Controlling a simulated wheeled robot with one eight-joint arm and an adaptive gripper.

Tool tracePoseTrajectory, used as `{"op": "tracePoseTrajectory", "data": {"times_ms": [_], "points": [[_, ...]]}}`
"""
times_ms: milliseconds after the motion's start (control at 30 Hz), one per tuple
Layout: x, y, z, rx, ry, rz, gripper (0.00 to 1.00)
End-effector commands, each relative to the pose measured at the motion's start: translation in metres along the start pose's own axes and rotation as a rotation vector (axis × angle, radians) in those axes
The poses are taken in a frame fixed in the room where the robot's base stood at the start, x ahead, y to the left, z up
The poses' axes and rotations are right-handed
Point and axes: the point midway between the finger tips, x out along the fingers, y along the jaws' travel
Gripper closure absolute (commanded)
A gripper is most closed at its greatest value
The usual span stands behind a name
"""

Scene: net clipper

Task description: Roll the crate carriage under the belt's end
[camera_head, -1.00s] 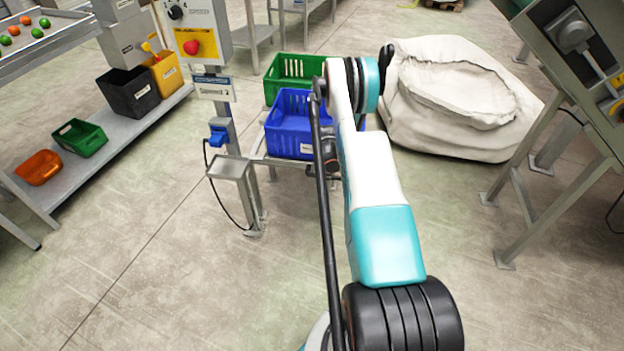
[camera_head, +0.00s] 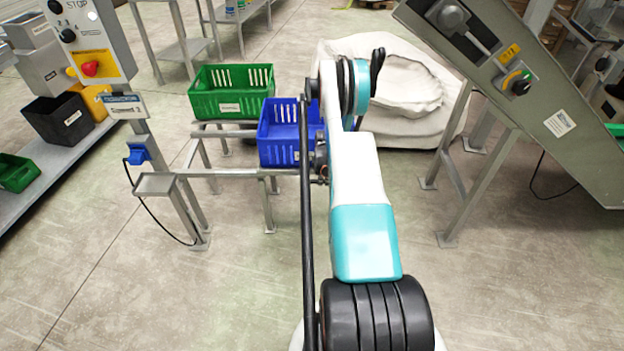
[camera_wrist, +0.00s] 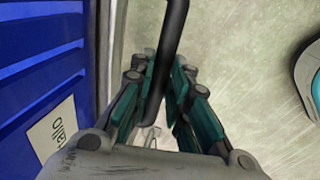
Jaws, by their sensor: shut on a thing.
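The blue crate (camera_head: 278,133) sits by the right end of a low grey rail frame (camera_head: 230,173). The carriage under it is mostly hidden. My gripper (camera_head: 321,165) is at the crate's right side, partly hidden by my arm. In the wrist view, my gripper (camera_wrist: 162,80) is shut on a dark bar handle (camera_wrist: 170,45) that passes between its fingers. The blue crate's wall (camera_wrist: 40,70), with a white label, stands close on the left there. The sloped grey belt conveyor (camera_head: 545,120) is at the right, apart from the crate.
A green crate (camera_head: 232,105) stands behind the frame to the left. A control post (camera_head: 165,165) is in front at the left. A big white sack (camera_head: 420,120) lies behind my arm. The conveyor's legs (camera_head: 455,185) stand to the right, with bare floor between.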

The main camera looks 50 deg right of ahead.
Motion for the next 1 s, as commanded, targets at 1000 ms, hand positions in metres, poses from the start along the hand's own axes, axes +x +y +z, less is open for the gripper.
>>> {"op": "tracePoseTrajectory", "data": {"times_ms": [1000], "points": [[0.001, 0.000, 0.207, 0.002, -0.002, -0.002, 1.00]]}}
